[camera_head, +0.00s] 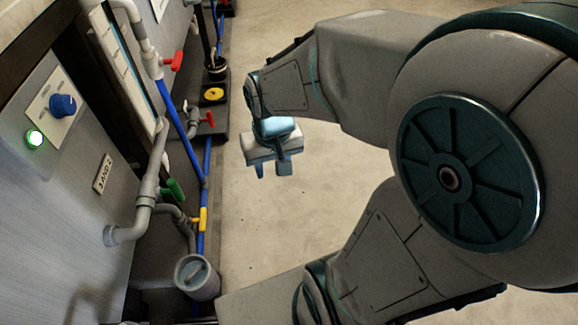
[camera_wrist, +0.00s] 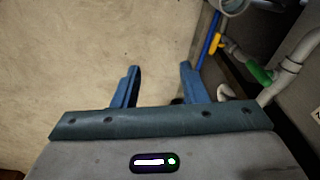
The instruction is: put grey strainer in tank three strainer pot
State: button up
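My gripper (camera_head: 272,168) hangs over bare floor in the middle of the head view, fingers down. In the wrist view my gripper (camera_wrist: 158,86) shows two blue fingers spread apart with only floor between them. A grey round pot (camera_head: 197,279) with a grey-blue top stands low by the tank wall, below and left of my gripper in the head view. Part of a round grey pot (camera_wrist: 232,4) also shows at the wrist view's top edge. No grey strainer can be made out in either view.
A tank wall (camera_head: 60,225) with a blue knob (camera_head: 63,105) and a small label plate (camera_head: 103,174) fills the left. Grey and blue pipes with red, green (camera_head: 175,190) and yellow (camera_head: 203,219) valve handles run beside it. A yellow disc (camera_head: 214,94) lies farther back. Floor is clear right of the pipes.

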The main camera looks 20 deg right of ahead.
jog(key=shift+n, duration=0.4)
jog(key=s+r, duration=0.1)
jog(key=s+d+r, duration=0.1)
jog(key=s, duration=0.1)
jog(key=s+d+r, duration=0.1)
jog(key=shift+s, duration=0.3)
